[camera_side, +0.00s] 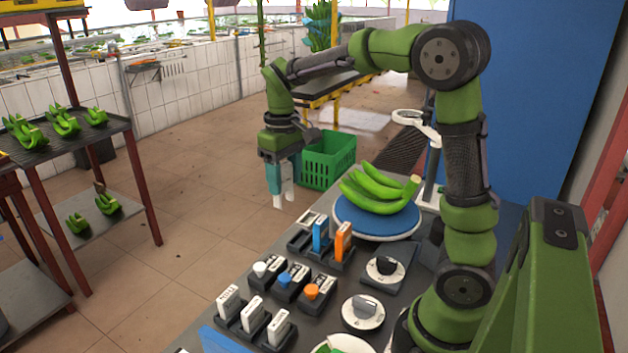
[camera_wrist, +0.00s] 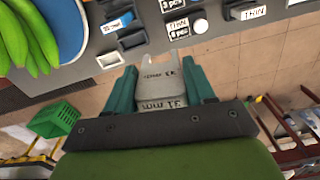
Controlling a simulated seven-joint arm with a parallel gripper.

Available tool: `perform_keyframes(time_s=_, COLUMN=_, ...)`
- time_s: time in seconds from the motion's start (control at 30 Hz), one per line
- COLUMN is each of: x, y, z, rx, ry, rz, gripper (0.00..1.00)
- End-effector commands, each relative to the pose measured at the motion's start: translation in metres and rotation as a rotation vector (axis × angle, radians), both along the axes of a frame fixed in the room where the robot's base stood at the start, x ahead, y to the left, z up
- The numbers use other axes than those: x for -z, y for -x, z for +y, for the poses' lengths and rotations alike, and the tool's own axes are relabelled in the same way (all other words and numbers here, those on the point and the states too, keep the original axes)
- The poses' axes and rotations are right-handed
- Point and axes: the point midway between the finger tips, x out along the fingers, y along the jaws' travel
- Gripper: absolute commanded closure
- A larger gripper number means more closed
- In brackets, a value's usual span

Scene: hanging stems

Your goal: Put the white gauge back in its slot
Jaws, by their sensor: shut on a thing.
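The white gauge (camera_wrist: 161,88) is a flat, pale piece with dark print, held between the two teal fingers of my gripper (camera_wrist: 162,78) in the wrist view. In the side view my gripper (camera_side: 279,186) points down, shut on the white gauge (camera_side: 287,191), in the air left of the console. A dark holder with an empty-looking slot (camera_side: 307,221) sits at the console's far edge, to the right of and below the gauge. Beside that slot stand the blue gauge (camera_side: 320,234) and the orange gauge (camera_side: 343,241), upright. The gauge is apart from the holder.
Green bananas (camera_side: 378,188) lie on a round blue-topped scale (camera_side: 408,227) behind the holder. Knobs (camera_side: 363,312), coloured buttons (camera_side: 312,291) and white labelled switches (camera_side: 254,314) fill the nearer console. A green crate (camera_side: 328,160) stands on the floor behind my gripper.

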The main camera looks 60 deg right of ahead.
Motion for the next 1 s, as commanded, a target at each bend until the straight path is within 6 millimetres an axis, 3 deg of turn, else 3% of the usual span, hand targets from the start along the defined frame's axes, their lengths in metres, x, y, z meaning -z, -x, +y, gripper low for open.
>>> perform_keyframes(time_s=0.1, x=0.038, y=0.002, z=-0.036, rx=0.011, ry=-0.001, rz=0.009, gripper=0.73)
perform_keyframes(time_s=0.3, x=0.082, y=0.002, z=-0.073, rx=-0.043, ry=-0.002, rz=0.005, gripper=0.73)
perform_keyframes(time_s=0.47, x=0.089, y=-0.008, z=-0.077, rx=-0.125, ry=0.000, rz=-0.002, gripper=0.73)
perform_keyframes(time_s=1.0, x=0.128, y=-0.007, z=-0.076, rx=-0.133, ry=-0.001, rz=0.001, gripper=0.73)
